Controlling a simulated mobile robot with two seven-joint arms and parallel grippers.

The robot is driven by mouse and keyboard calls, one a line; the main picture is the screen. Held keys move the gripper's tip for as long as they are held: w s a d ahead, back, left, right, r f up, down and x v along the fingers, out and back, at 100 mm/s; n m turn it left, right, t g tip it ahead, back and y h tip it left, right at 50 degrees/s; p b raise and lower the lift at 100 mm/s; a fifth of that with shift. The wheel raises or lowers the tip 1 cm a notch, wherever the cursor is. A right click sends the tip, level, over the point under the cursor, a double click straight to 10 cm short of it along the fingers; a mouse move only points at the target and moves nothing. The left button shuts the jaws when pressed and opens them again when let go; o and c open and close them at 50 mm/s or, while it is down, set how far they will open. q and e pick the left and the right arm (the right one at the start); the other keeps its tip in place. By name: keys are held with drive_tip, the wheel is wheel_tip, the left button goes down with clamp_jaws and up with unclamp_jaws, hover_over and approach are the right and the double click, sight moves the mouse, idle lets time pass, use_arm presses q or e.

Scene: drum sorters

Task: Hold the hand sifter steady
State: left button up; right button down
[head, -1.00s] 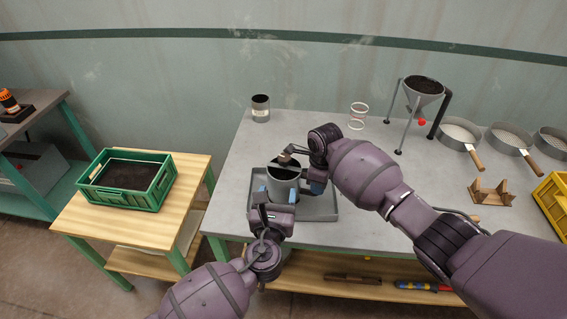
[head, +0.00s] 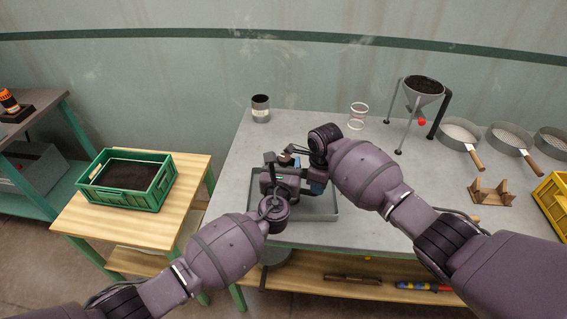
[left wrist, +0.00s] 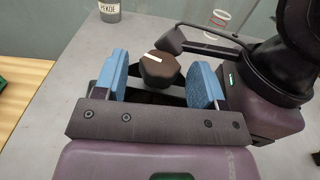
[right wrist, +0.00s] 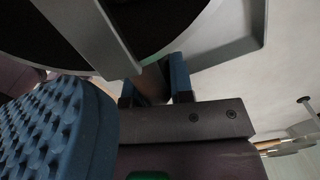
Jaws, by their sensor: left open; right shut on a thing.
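The hand sifter is mostly hidden behind my grippers in the head view. The right wrist view shows its grey crossbar (right wrist: 95,35) and dark inside close up. Its dark crank knob (left wrist: 159,69) with a white mark lies between the blue fingers of my left gripper (left wrist: 163,82). The left gripper (head: 284,163) is open around the knob, with gaps at both sides. My right gripper (head: 318,187) is shut on the sifter's brownish handle (right wrist: 154,84), at the right of the sifter. A shallow grey tray (head: 322,217) lies beneath.
A labelled canister (head: 261,109) and a clear jar (head: 358,116) stand at the back. A funnel stand (head: 424,92), several sieves (head: 460,133), a wooden cradle (head: 491,193) and a yellow crate (head: 554,197) are to the right. A green crate (head: 127,183) stands on the left table.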

use_arm(q)
drive_tip(key=c, duration=0.9)
drive_tip(key=shift+a+m+h, duration=0.1)
drive_tip(key=shift+m+h, duration=0.3)
drive_tip(key=shift+h, duration=0.1)
drive_tip(key=shift+a+m+g+h, duration=0.1)
drive_tip(key=shift+m+g+h, duration=0.3)
drive_tip(key=shift+h, duration=0.5)
drive_tip(key=shift+w+a+r+m+g+h, duration=0.1)
drive_tip(key=shift+m+g+h, duration=0.55)
drive_tip(key=shift+m+h, duration=0.45)
drive_tip(key=shift+w+m+g+h, duration=0.1)
drive_tip(key=shift+m+g+h, duration=0.65)
drive_tip(key=shift+h, duration=0.55)
drive_tip(key=shift+m+g+h, duration=0.7)
drive_tip(key=shift+m+h, duration=0.15)
drive_tip(key=shift+h, duration=0.15)
drive_tip(key=shift+m+g+h, duration=0.3)
drive_tip(key=shift+m+g, duration=0.1)
drive_tip(key=shift+m+g+h, duration=0.6)
drive_tip(key=shift+g+h, duration=0.1)
drive_tip(key=shift+g, duration=0.2)
